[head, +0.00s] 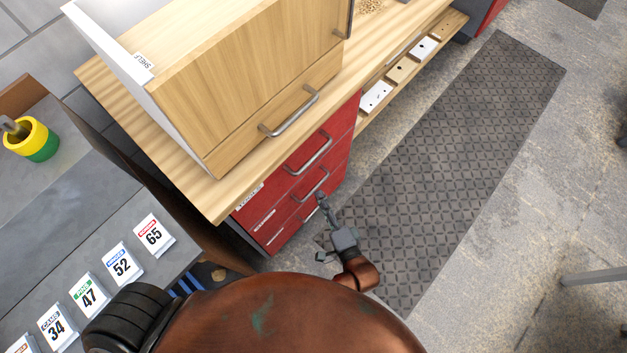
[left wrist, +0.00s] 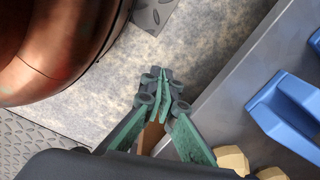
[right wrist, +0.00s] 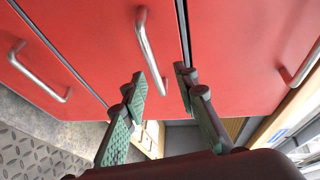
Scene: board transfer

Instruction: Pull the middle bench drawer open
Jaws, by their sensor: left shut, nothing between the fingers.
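The red bench drawers are stacked under the wooden bench top, all looking shut. The middle drawer (right wrist: 100,40) and its metal bar handle (right wrist: 150,50) show in the right wrist view; in the head view the handle (head: 312,187) is just above my right gripper (head: 321,203). In the right wrist view my right gripper (right wrist: 160,78) is open, with its fingertips on either side of the handle's near end. I cannot tell whether they touch it. My left gripper (left wrist: 163,82) is shut and empty above the floor, away from the drawers.
Other handles show on the top drawer (head: 308,154) and the bottom drawer (right wrist: 40,75). A wooden cabinet (head: 250,75) stands on the bench. A grey table (head: 75,225) with numbered cards is at left; blue bins (left wrist: 285,110) are near my left gripper. A floor mat (head: 450,150) lies clear at right.

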